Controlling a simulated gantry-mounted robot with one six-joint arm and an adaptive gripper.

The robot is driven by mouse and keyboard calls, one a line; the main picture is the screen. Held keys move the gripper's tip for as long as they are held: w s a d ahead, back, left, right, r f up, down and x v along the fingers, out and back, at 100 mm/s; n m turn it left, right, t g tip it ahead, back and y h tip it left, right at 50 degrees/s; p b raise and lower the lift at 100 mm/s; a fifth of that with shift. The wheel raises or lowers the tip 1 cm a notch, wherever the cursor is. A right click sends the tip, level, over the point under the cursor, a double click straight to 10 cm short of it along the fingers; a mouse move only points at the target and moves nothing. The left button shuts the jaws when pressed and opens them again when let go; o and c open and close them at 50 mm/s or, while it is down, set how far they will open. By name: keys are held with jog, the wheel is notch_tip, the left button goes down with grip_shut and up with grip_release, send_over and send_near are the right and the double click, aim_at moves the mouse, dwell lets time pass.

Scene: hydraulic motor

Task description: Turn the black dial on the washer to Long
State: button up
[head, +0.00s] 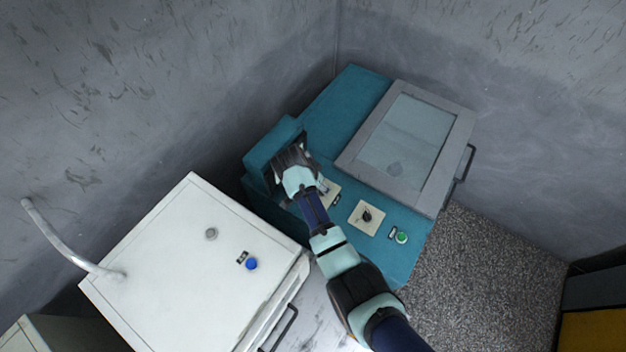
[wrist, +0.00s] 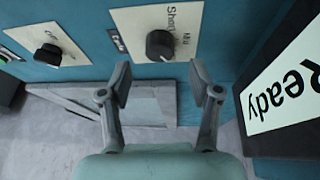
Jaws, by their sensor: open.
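The washer (head: 330,110) is a teal machine in the corner. In the wrist view a black dial (wrist: 160,45) sits on a cream plate (wrist: 190,20) with partly visible lettering that reads like "Sho…" and "Mid"; no "Long" label shows, and the dial's setting is unclear. In the head view my arm partly covers this plate (head: 331,188). My gripper (wrist: 161,88) is open and empty. In the wrist picture its fingers flank the space just below the dial, apart from it. In the head view my gripper (head: 290,160) is by the washer's raised panel.
A second black dial (wrist: 48,54) is on another plate, also in the head view (head: 367,216), near a green button (head: 401,238). A "Ready" display (wrist: 285,85) stands close right of my fingers. A grey framed lid (head: 358,150) and a white cabinet (head: 180,260) flank the arm.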

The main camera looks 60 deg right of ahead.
jog(key=s+v, duration=0.1)
jog(key=v, duration=0.6)
jog(key=shift+w+r, duration=0.2)
jog(key=shift+w, duration=0.25)
jog(key=shift+a, duration=0.1)
jog(key=w+a+r+n+t, duration=0.2)
jog(key=w+a+n, duration=0.1)
jog(key=a, duration=0.3)
jog(key=w+a+r+n+t, duration=0.2)
jog(key=w+a+n, duration=0.1)
jog(key=a, duration=0.3)
jog(key=w+a+r+n+t, duration=0.2)
jog(key=w+a+n+t, duration=0.1)
jog(key=a, duration=0.2)
jog(key=shift+a+r+n, duration=0.2)
jog(key=shift+a+n, duration=0.1)
jog(key=shift+a, duration=0.1)
jog(key=s+a+r+n+t+y, duration=0.2)
jog(key=a+r+n+t, duration=0.3)
jog(key=a, duration=0.5)
jog(key=s+a+r+n+t+y, duration=0.2)
jog(key=a+r+n, duration=0.4)
jog(key=a, duration=0.4)
notch_tip(320, 180, up, 17)
jog(key=p, duration=1.5)
jog(key=shift+s, duration=0.2)
